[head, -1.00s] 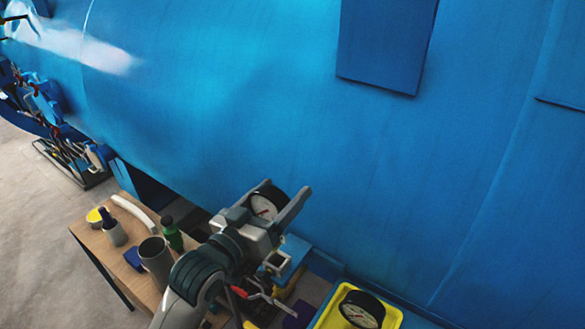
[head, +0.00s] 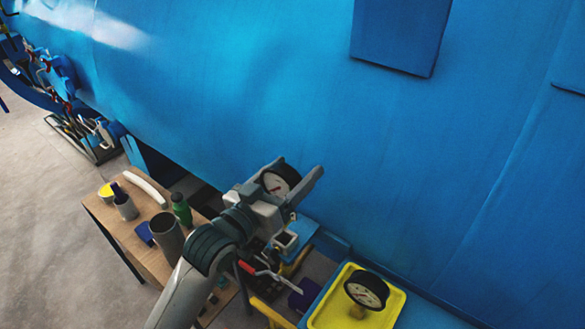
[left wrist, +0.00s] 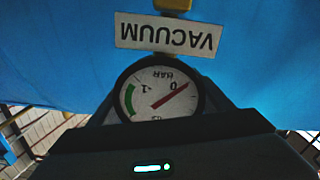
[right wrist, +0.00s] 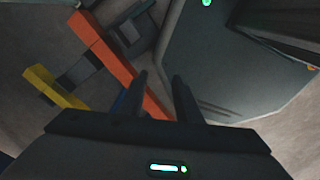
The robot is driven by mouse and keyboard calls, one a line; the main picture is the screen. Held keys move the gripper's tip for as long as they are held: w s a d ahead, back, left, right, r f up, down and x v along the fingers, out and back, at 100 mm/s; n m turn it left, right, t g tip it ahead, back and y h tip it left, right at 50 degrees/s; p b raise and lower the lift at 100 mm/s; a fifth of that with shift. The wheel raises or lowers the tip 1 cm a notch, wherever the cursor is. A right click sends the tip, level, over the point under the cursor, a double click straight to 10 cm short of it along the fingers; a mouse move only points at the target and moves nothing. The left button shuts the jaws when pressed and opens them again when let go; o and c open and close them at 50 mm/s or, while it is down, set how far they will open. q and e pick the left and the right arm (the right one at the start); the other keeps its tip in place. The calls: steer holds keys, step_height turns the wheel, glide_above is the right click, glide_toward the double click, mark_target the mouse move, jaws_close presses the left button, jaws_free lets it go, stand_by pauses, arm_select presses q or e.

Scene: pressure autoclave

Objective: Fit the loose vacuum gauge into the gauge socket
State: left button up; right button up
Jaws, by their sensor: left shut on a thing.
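My left gripper (head: 292,174) is shut on a round black-rimmed vacuum gauge (head: 279,182), held in front of the blue vessel wall. In the left wrist view the gauge (left wrist: 160,92) appears upside down, with a white face, a red needle, a green arc and "BAR". Beyond it in that view is a white VACUUM plate (left wrist: 169,35); I cannot tell what carries it. A brass-coloured piece (left wrist: 173,4) is at the top edge. The gauge socket cannot be clearly made out. My right gripper (right wrist: 160,76) has its fingers apart and empty in the right wrist view.
A second black-rimmed gauge (head: 366,290) stands in a yellow tray (head: 330,312) at lower right. A wooden table (head: 120,235) holds a grey cup (head: 167,235), a green bottle (head: 182,209) and small items. The blue vessel (head: 250,100) fills the background.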

arm_select(q)
step_height(320, 180, down, 5)
steer(key=shift+r+b, duration=0.15)
steer(key=shift+b, duration=1.05)
steer(key=shift+p, duration=0.35)
steer(key=shift+p, duration=0.3)
stand_by(0.7)
steer(key=shift+p, duration=0.3)
stand_by(0.7)
